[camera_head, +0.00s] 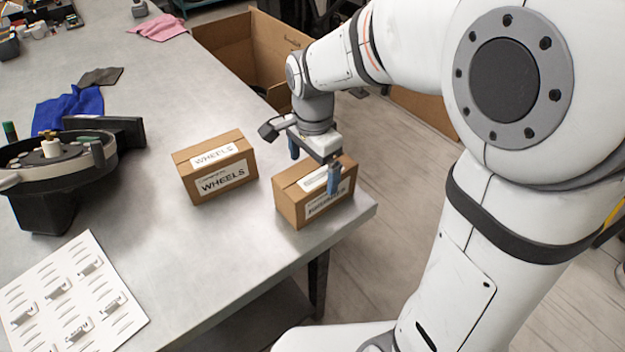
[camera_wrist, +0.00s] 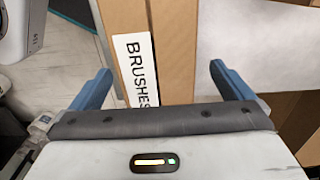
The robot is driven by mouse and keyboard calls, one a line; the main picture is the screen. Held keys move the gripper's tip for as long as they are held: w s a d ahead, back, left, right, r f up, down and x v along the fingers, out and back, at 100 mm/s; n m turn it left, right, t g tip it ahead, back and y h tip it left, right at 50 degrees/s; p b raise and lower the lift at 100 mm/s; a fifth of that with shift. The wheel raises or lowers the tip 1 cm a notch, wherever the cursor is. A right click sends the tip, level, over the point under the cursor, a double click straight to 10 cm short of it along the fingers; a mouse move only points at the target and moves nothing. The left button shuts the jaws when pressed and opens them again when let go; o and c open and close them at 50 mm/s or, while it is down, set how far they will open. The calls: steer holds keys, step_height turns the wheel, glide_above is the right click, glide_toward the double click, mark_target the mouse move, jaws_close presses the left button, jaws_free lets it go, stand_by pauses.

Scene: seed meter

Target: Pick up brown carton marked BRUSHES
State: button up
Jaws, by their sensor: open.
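The brown carton marked BRUSHES (camera_head: 290,203) stands on the grey table near its front right corner. Its front label is partly covered by a blue finger in the head view. In the wrist view the carton's top (camera_wrist: 175,45) fills the middle, with a white BRUSHES label. My gripper (camera_head: 314,162) is over the carton, pointing down, with its blue fingers apart. In the wrist view the fingers (camera_wrist: 160,85) show on either side of the carton's top, with nothing gripped. I cannot tell whether they touch the carton.
A second brown carton marked WHEELS (camera_head: 217,168) stands just left, a small gap away. A round dark seed meter device (camera_head: 60,165) and a white parts sheet (camera_head: 70,290) lie further left. A large open cardboard box (camera_head: 225,45) is behind. The table edge is close to the carton.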

steer(key=f, duration=0.5)
steer(key=shift+d+f, duration=0.25)
steer(key=shift+f, duration=0.15)
steer(key=shift+s, duration=0.1)
steer(key=shift+c, duration=0.6)
steer(key=c, duration=1.3)
